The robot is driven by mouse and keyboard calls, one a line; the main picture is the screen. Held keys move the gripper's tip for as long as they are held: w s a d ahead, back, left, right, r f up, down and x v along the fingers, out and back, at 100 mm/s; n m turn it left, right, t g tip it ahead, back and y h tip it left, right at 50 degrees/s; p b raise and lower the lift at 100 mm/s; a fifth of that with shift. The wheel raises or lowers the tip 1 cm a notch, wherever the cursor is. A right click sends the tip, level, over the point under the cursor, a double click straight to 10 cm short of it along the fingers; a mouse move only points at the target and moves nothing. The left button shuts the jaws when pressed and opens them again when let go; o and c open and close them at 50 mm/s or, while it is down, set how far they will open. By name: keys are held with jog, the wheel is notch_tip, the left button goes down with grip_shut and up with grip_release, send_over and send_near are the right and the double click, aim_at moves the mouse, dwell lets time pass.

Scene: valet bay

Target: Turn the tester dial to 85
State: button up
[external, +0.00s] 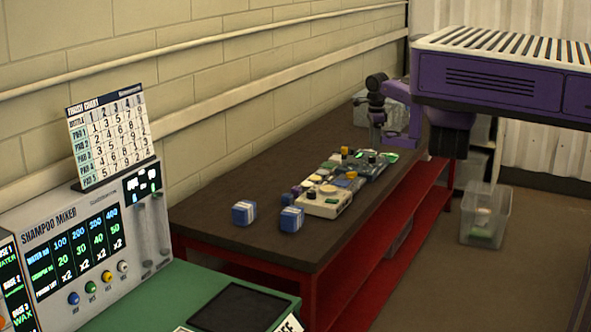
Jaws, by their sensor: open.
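Several small devices stand in a cluster on the dark bench top. A cream box (325,205) with a round knob is at the near end. A dark grey-green device (369,168) with a green patch is at the far end. I cannot tell from this distance which one is the tester, and no dial number is readable. My gripper (378,141) is open and points down above the far end of the cluster, close to the dark device. Its fingertips are small and dark, and I cannot tell whether they touch anything.
Two blue-and-white blocks (244,213) lie on the near part of the bench (225,185), with bare surface around them. A clear bin (485,215) stands on the floor at right.

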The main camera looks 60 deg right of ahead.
aim_at(373, 157)
jog(key=shift+w+f, duration=0.15)
jog(key=shift+f, duration=2.95)
grip_shut()
